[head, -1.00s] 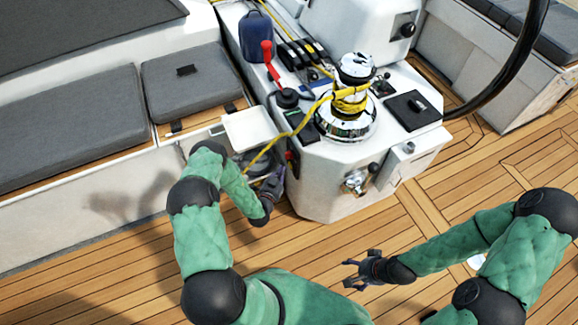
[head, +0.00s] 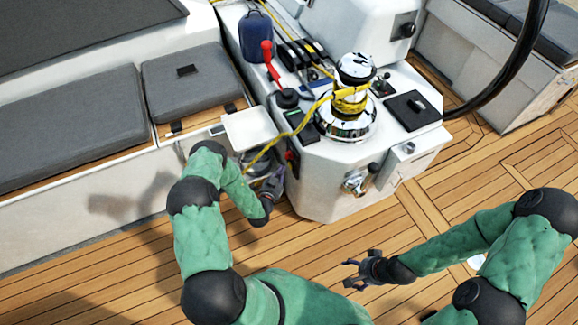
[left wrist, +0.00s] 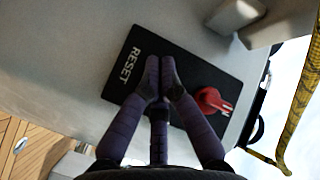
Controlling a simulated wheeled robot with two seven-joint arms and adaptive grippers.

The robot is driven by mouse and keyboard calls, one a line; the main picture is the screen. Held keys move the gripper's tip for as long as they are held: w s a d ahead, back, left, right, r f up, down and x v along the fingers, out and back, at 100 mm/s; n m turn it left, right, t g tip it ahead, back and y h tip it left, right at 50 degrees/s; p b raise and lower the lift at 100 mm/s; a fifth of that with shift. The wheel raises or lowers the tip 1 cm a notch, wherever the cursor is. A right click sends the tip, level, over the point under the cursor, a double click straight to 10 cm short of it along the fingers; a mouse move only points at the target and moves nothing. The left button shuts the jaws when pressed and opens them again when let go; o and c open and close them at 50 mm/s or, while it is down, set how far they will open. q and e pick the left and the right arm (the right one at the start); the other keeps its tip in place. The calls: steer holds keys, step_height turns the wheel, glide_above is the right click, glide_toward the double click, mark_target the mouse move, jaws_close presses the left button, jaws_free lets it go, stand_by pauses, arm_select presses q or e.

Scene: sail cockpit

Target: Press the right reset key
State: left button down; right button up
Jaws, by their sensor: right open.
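A dark panel (left wrist: 200,72) with white RESET lettering is on a pale console wall in the left wrist view. A red key (left wrist: 212,100) with white marks sits on the panel, right of my fingers. My left gripper (left wrist: 157,76) has its two fingertips together over the middle of the panel, with nothing seen between them. The fingers hide part of the panel; I cannot tell whether they touch it. In the head view my left gripper (head: 274,183) is beside the console's left side. My right gripper (head: 352,273) is open and empty above the deck.
The white console (head: 335,190) carries a chrome winch (head: 345,122) wrapped with yellow rope. A white tray (head: 248,128) stands out above my left gripper. Grey seat cushions (head: 75,120) lie at the left. The wooden deck (head: 130,270) is open in front.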

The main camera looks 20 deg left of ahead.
arm_select(q)
steer(key=shift+w+d, duration=0.15)
steer(key=shift+w+d, duration=0.15)
steer(key=shift+w+d, duration=0.25)
steer(key=shift+w, duration=0.05)
stand_by(1.1)
steer(key=shift+s+a, duration=0.1)
steer(key=shift+a, duration=0.05)
steer(key=shift+s+a, duration=0.4)
steer(key=shift+s, duration=0.1)
stand_by(0.3)
steer(key=shift+s+a+p, duration=0.4)
steer(key=shift+s+a, duration=1.25)
steer(key=shift+s, duration=0.3)
steer(key=shift+d, duration=0.1)
